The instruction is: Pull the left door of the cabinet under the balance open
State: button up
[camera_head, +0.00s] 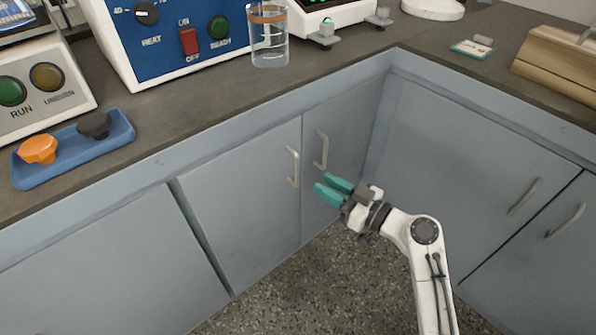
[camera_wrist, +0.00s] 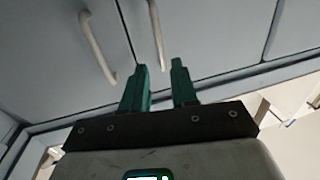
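The balance (camera_head: 335,8) stands on the counter at the top of the head view. Below it is a two-door blue-grey cabinet. Its left door (camera_head: 245,205) and right door (camera_head: 345,115) look closed, with a thin seam between them. The left door's pale handle (camera_head: 293,166) and the right door's handle (camera_head: 322,150) flank the seam. My gripper (camera_head: 322,182), with teal fingers, is open and empty, in front of the doors and just below the handles in the picture. In the wrist view, two handles lie beyond the fingers (camera_wrist: 158,66); neither is between them.
A glass beaker (camera_head: 269,38) stands near the counter's front edge. A blue tray (camera_head: 75,148) with an orange and a dark knob-like piece lies at left. Cabinets with handles (camera_head: 525,197) run along the right side. The speckled floor (camera_head: 300,290) before the doors is clear.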

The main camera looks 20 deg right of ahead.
jog(key=b, duration=0.1)
send_over(297, 186)
jog(key=shift+w+d, duration=0.1)
jog(key=shift+w, duration=0.15)
grip_shut()
dwell(0.5)
